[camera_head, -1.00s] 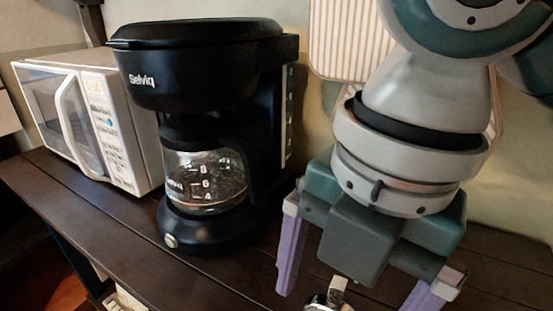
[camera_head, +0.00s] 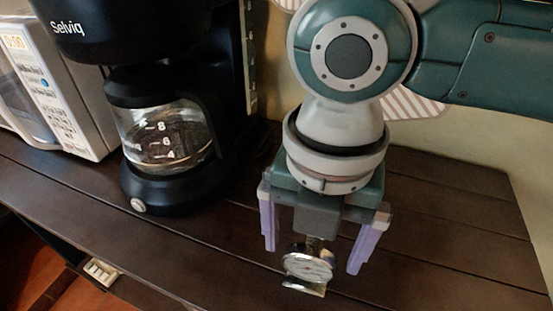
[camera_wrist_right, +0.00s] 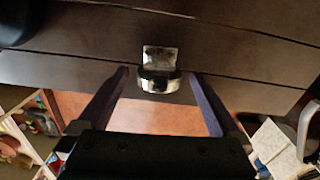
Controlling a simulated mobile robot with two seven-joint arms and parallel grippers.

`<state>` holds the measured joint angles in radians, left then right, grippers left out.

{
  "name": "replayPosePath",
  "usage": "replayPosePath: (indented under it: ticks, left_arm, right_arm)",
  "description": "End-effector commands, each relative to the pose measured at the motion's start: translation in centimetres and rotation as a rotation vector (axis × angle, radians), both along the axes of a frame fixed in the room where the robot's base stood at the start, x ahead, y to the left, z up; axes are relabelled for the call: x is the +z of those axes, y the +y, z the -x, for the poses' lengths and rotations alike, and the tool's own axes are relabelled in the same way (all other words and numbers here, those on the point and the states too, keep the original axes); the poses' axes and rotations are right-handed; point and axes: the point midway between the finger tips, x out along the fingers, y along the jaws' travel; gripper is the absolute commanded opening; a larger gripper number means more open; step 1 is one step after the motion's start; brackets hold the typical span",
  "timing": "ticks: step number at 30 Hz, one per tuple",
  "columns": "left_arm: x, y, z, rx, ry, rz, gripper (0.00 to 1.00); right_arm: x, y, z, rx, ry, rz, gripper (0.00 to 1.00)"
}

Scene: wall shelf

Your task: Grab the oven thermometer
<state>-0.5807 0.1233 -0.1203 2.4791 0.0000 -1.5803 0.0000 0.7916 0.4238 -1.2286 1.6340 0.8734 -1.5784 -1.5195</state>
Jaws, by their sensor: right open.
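The oven thermometer (camera_head: 308,265) is a small round dial with a shiny metal rim and base. It stands on the dark wooden shelf top (camera_head: 440,215). My right gripper (camera_head: 314,260) is open, with its two purple fingers on either side of the thermometer in the head view. In the right wrist view the thermometer (camera_wrist_right: 159,75) shows between and just beyond the fingertips of the right gripper (camera_wrist_right: 159,74). I see gaps between it and both fingers. My left gripper is in neither view.
A black coffee maker (camera_head: 165,190) with a glass carafe stands left of the gripper. A white microwave (camera_head: 75,120) is further left. A striped board (camera_head: 415,108) leans at the wall behind my arm. The shelf top to the right is clear.

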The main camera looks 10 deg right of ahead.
Motion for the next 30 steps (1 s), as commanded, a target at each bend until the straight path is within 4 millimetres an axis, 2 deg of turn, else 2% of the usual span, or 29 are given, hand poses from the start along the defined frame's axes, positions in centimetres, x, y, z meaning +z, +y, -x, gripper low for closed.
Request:
replayPosePath:
  ticks: [8, 27, 30]
  left_arm:
    - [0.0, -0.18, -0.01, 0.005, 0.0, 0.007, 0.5]
    - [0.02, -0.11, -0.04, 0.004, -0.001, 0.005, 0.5]
    - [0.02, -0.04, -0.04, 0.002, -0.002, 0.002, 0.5]
  right_arm:
    - [-0.26, 0.01, 0.0, 0.0, -0.001, -0.001, 0.98]
    - [-0.23, -0.01, 0.01, 0.0, 0.0, 0.0, 0.26]
    - [-0.22, -0.01, -0.01, 0.0, -0.001, -0.001, 0.2]
